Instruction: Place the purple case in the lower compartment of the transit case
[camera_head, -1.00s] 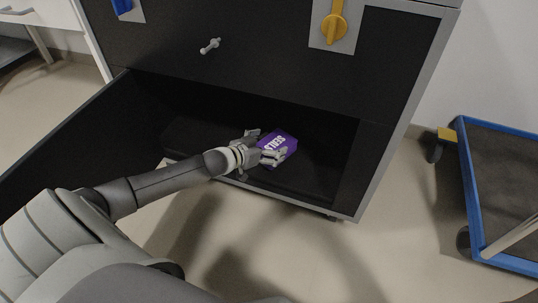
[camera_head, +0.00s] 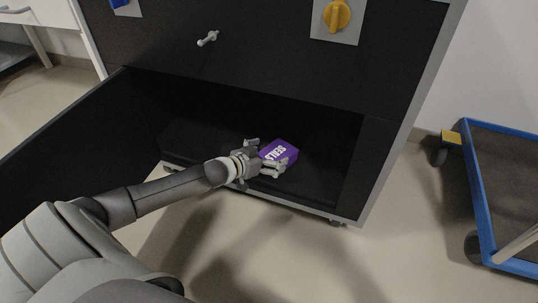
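The purple case (camera_head: 280,150), a small box with white lettering, is inside the lower compartment of the black transit case (camera_head: 180,127). It appears to lie on the compartment floor near the front. My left gripper (camera_head: 267,158) reaches in from the left, beside the purple case. Its fingers are spread, one at the upper left of the purple case and one along its lower edge. Whether a finger touches the purple case is hard to tell. My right gripper is not in view.
The compartment's door (camera_head: 70,135) hangs open on the left. A blue-edged cart (camera_head: 484,215) stands at the right. The compartment floor around the purple case is free.

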